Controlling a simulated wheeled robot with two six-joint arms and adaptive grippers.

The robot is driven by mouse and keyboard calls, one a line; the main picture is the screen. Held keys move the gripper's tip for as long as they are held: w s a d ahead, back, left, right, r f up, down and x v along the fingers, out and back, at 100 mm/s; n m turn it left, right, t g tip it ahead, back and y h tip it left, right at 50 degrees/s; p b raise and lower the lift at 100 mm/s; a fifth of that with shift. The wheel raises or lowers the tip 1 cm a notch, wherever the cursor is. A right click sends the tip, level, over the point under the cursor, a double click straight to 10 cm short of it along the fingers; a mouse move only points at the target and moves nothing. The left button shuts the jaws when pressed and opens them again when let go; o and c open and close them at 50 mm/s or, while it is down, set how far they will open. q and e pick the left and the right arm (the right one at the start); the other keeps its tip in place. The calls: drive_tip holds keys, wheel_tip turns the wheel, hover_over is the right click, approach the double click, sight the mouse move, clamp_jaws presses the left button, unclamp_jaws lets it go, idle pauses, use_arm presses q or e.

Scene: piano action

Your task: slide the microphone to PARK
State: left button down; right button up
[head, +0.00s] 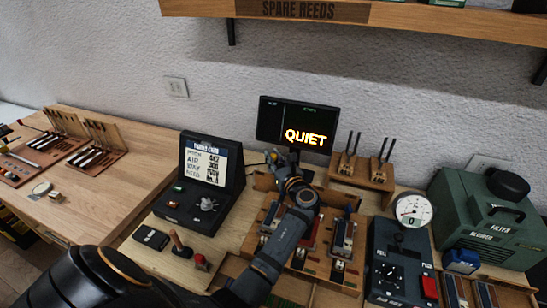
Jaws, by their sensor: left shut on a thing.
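My left gripper (281,162) reaches in over the bench to just in front of the dark screen that reads QUIET (306,136). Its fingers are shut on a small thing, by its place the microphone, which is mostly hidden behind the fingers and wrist. I cannot make out its shape or how it stands. No PARK mark can be read in this view. My right gripper is not in view.
A tuning card console (207,180) stands left of the gripper. Wooden trays (341,245) with coloured parts lie under my forearm. A wooden rack with dark prongs (362,175), a dial gauge (413,209) and a green blower box (483,222) stand to the right.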

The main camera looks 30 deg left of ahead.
use_arm(q)
drive_tip(key=shift+s+a+r+p, duration=0.1)
drive_tip(key=shift+a+p, duration=0.2)
drive_tip(key=shift+a, duration=0.1)
drive_tip(key=a, duration=0.2)
drive_tip(key=a+p, duration=0.1)
drive_tip(key=shift+s+a, duration=0.35)
drive_tip(key=shift+s, duration=0.05)
drive_tip(key=shift+a+f, duration=0.15)
drive_tip(key=shift+f, duration=0.05)
drive_tip(key=c, duration=1.2)
unclamp_jaws()
drive_tip(key=shift+s, duration=0.15)
drive_tip(key=shift+r, duration=0.1)
